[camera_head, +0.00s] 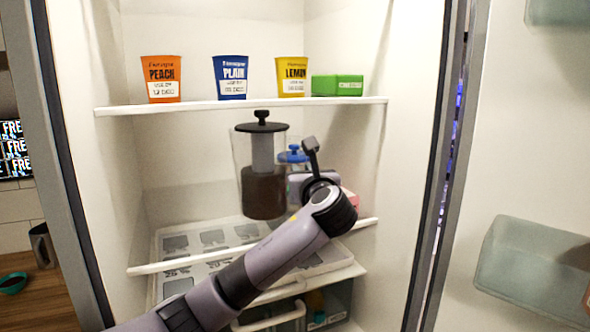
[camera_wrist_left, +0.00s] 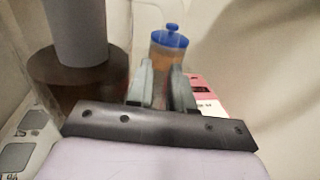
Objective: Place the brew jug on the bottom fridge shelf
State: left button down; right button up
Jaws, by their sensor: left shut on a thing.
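The brew jug (camera_head: 264,190) is a clear, upright cylinder with a black lid and knob and dark brown contents. It hangs inside the open fridge, between the top shelf and the shelf below. My left gripper (camera_head: 306,180) is at its right side, shut on it, apparently at the handle, which is hard to make out. In the left wrist view the jug (camera_wrist_left: 75,75) is at the left and the gripper fingers (camera_wrist_left: 162,88) are in the middle. The bottom of the fridge (camera_head: 340,300) is partly hidden by my left arm. My right gripper is not in view.
The top shelf (camera_head: 240,104) holds peach, plain and lemon cups and a green box (camera_head: 338,85). A blue-lidded jar (camera_head: 294,155) and a pink box (camera_head: 350,197) stand behind my gripper. Light trays (camera_head: 200,238) lie lower down. The open door (camera_head: 520,150) is at the right.

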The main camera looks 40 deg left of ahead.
pick_arm(q)
jog(key=f+p+x, duration=0.1)
jog(key=x, duration=0.5)
dwell(0.4)
jog(key=shift+a+f, duration=0.1)
jog(key=c, duration=1.4)
grip_release()
jog(key=shift+f, duration=0.25)
jog(key=o, duration=0.4)
jog(key=shift+r, duration=0.15)
jog(key=b+v, duration=0.1)
jog(key=v, duration=1.1)
jog(key=shift+b, duration=0.4)
